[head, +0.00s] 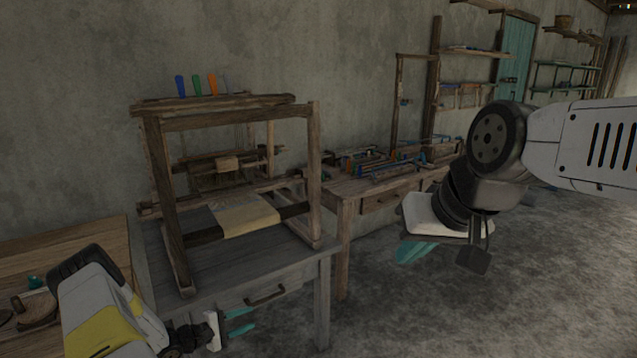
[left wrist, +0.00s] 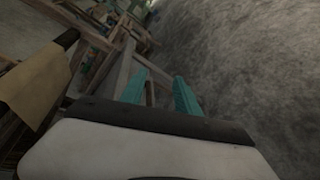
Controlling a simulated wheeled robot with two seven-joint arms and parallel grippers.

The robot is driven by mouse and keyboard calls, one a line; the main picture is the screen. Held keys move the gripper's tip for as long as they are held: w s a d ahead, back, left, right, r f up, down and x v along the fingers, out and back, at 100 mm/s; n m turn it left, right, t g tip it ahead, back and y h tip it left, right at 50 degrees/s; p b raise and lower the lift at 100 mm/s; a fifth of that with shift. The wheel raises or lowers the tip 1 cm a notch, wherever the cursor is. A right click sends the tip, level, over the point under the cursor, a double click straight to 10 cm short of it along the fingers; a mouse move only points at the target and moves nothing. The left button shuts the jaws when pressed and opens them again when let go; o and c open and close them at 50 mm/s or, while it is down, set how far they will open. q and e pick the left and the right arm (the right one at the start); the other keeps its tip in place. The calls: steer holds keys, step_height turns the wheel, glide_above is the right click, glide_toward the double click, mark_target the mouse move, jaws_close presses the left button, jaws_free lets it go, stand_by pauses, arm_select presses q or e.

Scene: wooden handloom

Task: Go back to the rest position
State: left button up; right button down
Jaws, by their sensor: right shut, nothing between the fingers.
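The wooden handloom (head: 312,175) stands on a grey table, with cream and dark cloth (head: 248,214) stretched across it. My left gripper (head: 241,320) is in front of that table, low at the bottom of the head view. Its two teal fingers stand apart with nothing between them; they also show apart in the left wrist view (left wrist: 160,90). My right gripper (head: 413,251) hangs at the right, in front of the workbench and clear of the loom. Its teal fingers are together and partly hidden by the gripper body.
The grey table (head: 323,262) has a drawer with a dark handle (head: 265,296) near my left gripper. A wooden table (head: 105,235) is at the left. A workbench (head: 345,190) with several tools stands behind. The concrete floor (head: 560,270) at the right is clear.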

arm_select(q)
steer(key=s+d+r+m+g+y, duration=0.1)
steer(key=s+d+r+m+g, duration=0.2)
steer(key=r, duration=0.7)
steer(key=s+d+r+m+g, duration=0.2)
steer(key=d+r+m, duration=0.2)
steer(key=r, duration=0.7)
steer(key=s+d+r+m+g+y, duration=0.1)
steer(key=s+d+r+m+g, duration=0.2)
steer(key=r, duration=0.7)
steer(key=s+r+m+t+y, duration=0.2)
steer(key=s+r+y, duration=0.1)
steer(key=s+r, duration=0.5)
steer(key=s+r+m+t+y, duration=0.2)
steer(key=s+r+y, duration=0.2)
steer(key=s+r, duration=0.5)
steer(key=shift+s+a, duration=0.3)
steer(key=shift+s, duration=2.35)
